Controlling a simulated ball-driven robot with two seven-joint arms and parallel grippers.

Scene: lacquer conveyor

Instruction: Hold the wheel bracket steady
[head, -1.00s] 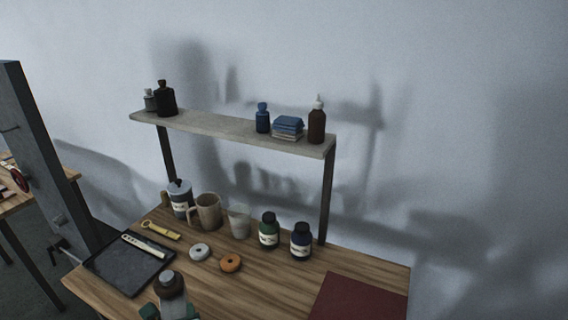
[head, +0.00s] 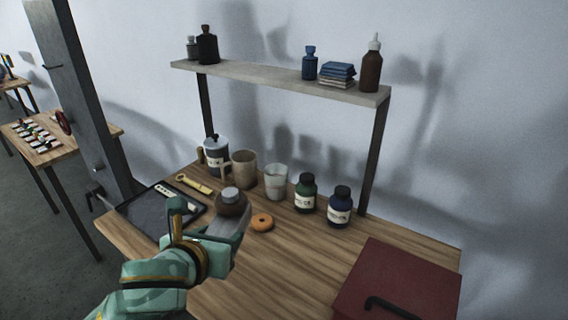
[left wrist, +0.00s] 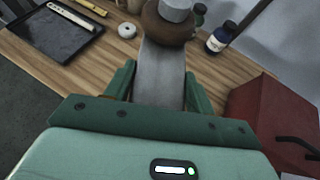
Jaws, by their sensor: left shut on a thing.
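The wheel bracket is a grey plate (left wrist: 160,72) with a brown wheel and a grey hub (head: 231,196) at its far end. My left gripper (head: 215,236) comes in from the lower left and is shut on the grey plate. In the left wrist view its green fingers (left wrist: 158,88) lie on both sides of the plate, and the wheel points away from me. The bracket appears above the wooden table (head: 262,282); the exact gap is hard to judge. My right gripper is not in view.
A black tray (head: 137,213) lies left of the bracket, with an orange ring (head: 262,222) to its right. A mug (head: 244,170), glass (head: 276,182) and bottles stand behind, under a shelf (head: 280,82). A red box (head: 395,285) stands at right.

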